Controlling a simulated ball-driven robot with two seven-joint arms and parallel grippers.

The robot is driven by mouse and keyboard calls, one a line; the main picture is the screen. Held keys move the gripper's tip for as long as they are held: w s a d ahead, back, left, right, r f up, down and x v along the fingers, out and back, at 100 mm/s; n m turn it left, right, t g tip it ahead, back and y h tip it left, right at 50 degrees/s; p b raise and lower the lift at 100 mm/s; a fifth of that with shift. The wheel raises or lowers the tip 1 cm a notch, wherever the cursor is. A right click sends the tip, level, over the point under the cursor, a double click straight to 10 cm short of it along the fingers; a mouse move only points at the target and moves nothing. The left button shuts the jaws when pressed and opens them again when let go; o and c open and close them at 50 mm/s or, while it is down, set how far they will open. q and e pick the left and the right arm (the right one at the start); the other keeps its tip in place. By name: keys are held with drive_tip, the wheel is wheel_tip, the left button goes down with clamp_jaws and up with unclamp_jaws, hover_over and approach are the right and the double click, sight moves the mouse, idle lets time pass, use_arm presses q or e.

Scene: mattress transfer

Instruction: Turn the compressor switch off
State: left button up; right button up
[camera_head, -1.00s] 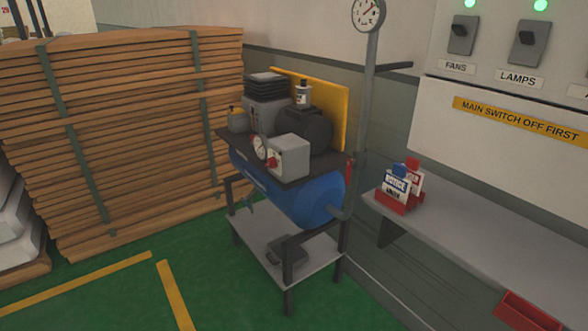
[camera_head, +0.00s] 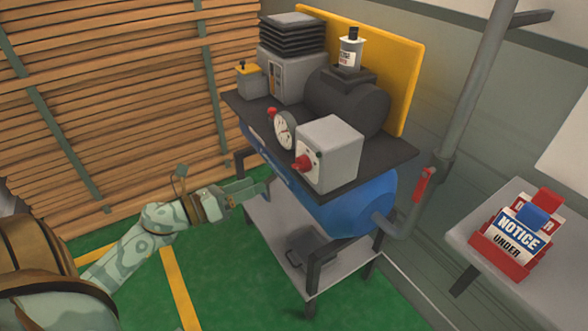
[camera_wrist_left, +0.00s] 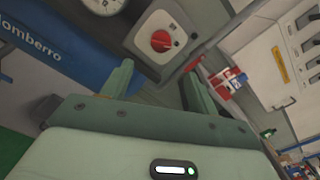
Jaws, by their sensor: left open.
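The compressor (camera_head: 345,205) has a blue tank on a stand, with a grey switch box (camera_head: 335,150) on its dark top plate. A red rotary switch (camera_head: 303,163) sits on the box's front face; it also shows in the left wrist view as a red knob (camera_wrist_left: 161,41). My left gripper (camera_head: 262,188) is open and empty, left of the box and lower than the knob, apart from it. In the left wrist view its two fingers (camera_wrist_left: 155,85) point toward the box, with the knob beyond them. My right gripper is out of view.
A round gauge (camera_head: 285,131) stands just left of the switch box. A pipe with a red lever (camera_head: 423,185) rises at the right. A grey shelf (camera_head: 475,225) holds red trays with notice signs (camera_head: 518,234). Stacked boards (camera_head: 100,120) fill the left. Green floor is free in front.

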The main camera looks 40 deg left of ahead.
sight(301, 165)
use_arm(q)
drive_tip(key=x, duration=1.2)
drive_tip(key=shift+w+d, duration=0.1)
drive_tip(key=c, duration=1)
